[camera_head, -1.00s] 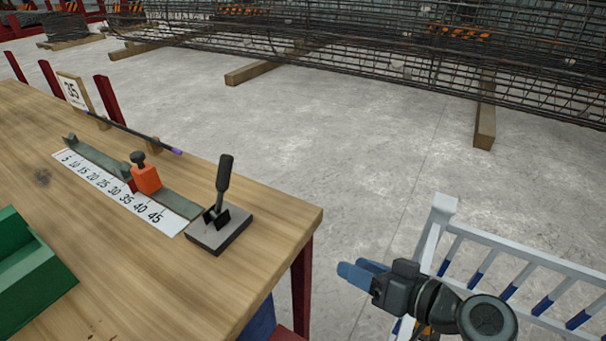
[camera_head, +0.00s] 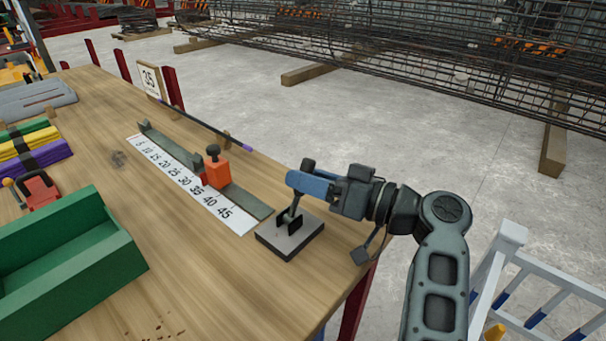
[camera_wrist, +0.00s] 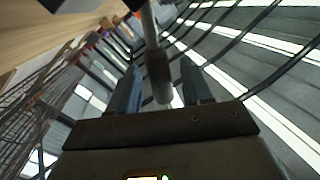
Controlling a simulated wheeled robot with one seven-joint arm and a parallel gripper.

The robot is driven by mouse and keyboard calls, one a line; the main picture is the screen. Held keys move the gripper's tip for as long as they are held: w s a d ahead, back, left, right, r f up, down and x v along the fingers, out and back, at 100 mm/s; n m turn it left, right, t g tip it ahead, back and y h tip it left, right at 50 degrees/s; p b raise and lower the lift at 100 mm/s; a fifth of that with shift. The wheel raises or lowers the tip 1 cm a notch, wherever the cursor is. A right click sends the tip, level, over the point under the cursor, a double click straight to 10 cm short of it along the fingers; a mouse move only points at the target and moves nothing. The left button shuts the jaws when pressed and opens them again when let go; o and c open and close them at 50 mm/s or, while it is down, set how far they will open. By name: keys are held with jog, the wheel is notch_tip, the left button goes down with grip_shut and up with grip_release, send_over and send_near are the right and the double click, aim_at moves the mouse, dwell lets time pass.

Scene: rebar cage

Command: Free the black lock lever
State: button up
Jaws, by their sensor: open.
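The black lock lever stands on a grey square base plate (camera_head: 290,238) at the table's near right corner. In the head view its upper part is mostly hidden behind my blue gripper fingers; its black bracket and lower shaft (camera_head: 292,212) show below them. My gripper (camera_head: 292,182) reaches in from the right at handle height. In the wrist view the lever's handle (camera_wrist: 158,78) stands between the two open fingers (camera_wrist: 160,90), with a visible gap on each side. My gripper is open and holds nothing.
Left of the lever are a numbered scale (camera_head: 240,226), a metal rail with an orange stop block (camera_head: 217,171), and a purple-ended rod (camera_head: 215,130). A green bin (camera_head: 110,240) stands at the left. A white railing (camera_head: 510,235) stands at the lower right.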

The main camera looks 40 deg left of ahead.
jog(key=shift+s+a, duration=0.1)
jog(key=shift+a, duration=0.5)
grip_shut()
